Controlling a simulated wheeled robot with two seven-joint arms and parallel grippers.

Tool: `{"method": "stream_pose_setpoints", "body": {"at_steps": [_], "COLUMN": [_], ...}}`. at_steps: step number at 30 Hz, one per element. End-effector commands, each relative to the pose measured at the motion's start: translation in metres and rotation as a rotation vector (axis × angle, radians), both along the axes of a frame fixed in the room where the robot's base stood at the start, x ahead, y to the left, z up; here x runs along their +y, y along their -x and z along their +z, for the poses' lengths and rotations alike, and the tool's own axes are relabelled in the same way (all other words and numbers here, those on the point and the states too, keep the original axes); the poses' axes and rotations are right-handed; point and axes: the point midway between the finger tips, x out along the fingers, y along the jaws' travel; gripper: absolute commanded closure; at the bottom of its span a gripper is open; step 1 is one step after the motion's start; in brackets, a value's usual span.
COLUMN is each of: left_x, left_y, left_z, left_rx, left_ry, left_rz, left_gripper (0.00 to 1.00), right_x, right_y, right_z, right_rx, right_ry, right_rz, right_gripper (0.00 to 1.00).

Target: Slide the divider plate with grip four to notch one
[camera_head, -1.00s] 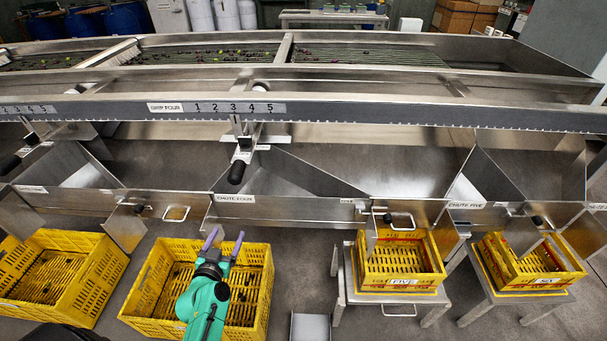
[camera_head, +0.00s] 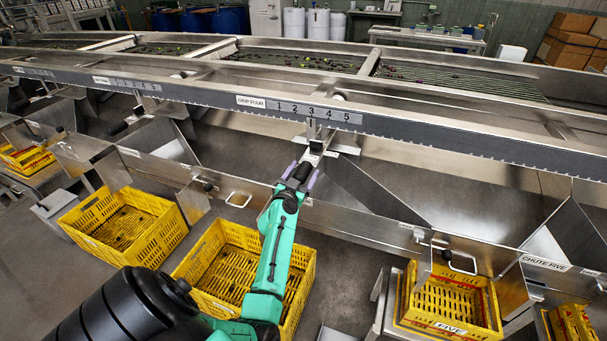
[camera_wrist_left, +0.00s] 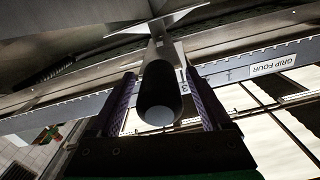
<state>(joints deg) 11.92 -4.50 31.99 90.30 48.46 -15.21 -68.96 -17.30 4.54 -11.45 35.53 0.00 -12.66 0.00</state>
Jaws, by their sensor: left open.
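The divider plate's black grip (camera_head: 302,171) hangs below the rail under the GRIP FOUR label (camera_head: 251,102). Its bracket (camera_head: 316,143) meets the rail at about number 3 on the numbered scale (camera_head: 312,113). My left gripper (camera_head: 302,178) is open at the grip, one purple finger on each side. In the left wrist view the round-ended black grip (camera_wrist_left: 160,92) lies between the two fingers, with my left gripper (camera_wrist_left: 160,85) around it and a gap showing at the fingers. Contact cannot be told. My right gripper is not in view.
The notched rail (camera_head: 420,142) runs across above the chutes. A slanted metal chute wall (camera_head: 365,195) stands right of the grip. Yellow crates stand below, one (camera_head: 215,245) under my left arm and one (camera_head: 450,300) at the right. Another black grip (camera_head: 120,128) is farther left.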

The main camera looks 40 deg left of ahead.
Motion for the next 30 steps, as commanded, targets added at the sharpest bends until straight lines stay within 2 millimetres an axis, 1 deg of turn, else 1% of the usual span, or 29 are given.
{"method": "stream_pose_setpoints", "body": {"at_steps": [6, 7, 8, 9, 11, 12, 13, 19, 22, 23, 26, 30], "left_x": [0.000, 0.000, 0.000, 0.000, 0.000, 0.000, 0.000, 0.001, 0.011, 0.016, 0.039, 0.078], "left_y": [-0.001, -0.001, -0.001, -0.001, -0.001, -0.001, -0.001, 0.000, 0.003, 0.005, 0.013, 0.026], "left_z": [0.000, 0.000, 0.000, 0.000, 0.000, 0.000, 0.000, -0.001, -0.003, -0.004, -0.007, -0.009], "left_rx": [0.001, 0.001, 0.000, 0.001, 0.000, 0.000, 0.000, 0.000, 0.000, -0.001, 0.002, 0.000], "left_ry": [0.000, 0.000, 0.000, 0.000, 0.000, 0.000, 0.000, -0.001, -0.004, -0.004, -0.011, -0.014], "left_rz": [0.000, 0.000, 0.000, 0.000, 0.000, 0.000, 0.000, 0.000, 0.001, 0.001, 0.001, 0.001], "left_gripper": [0.19, 0.26, 0.38, 0.53, 0.76, 0.91, 1.00, 1.00, 1.00, 1.00, 1.00, 1.00], "right_x": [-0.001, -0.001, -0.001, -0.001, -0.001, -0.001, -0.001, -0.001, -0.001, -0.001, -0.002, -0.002], "right_y": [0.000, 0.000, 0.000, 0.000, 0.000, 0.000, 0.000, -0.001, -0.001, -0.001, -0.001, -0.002], "right_z": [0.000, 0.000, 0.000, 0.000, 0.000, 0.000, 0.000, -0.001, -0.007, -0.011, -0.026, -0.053], "right_rx": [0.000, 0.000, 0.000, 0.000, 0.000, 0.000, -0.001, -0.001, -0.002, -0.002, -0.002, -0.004], "right_ry": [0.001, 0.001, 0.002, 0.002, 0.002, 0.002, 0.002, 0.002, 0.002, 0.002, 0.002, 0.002], "right_rz": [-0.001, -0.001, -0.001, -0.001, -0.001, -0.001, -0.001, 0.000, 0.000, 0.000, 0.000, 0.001], "right_gripper": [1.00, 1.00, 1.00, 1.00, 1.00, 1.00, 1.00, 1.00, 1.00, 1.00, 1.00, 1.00]}}
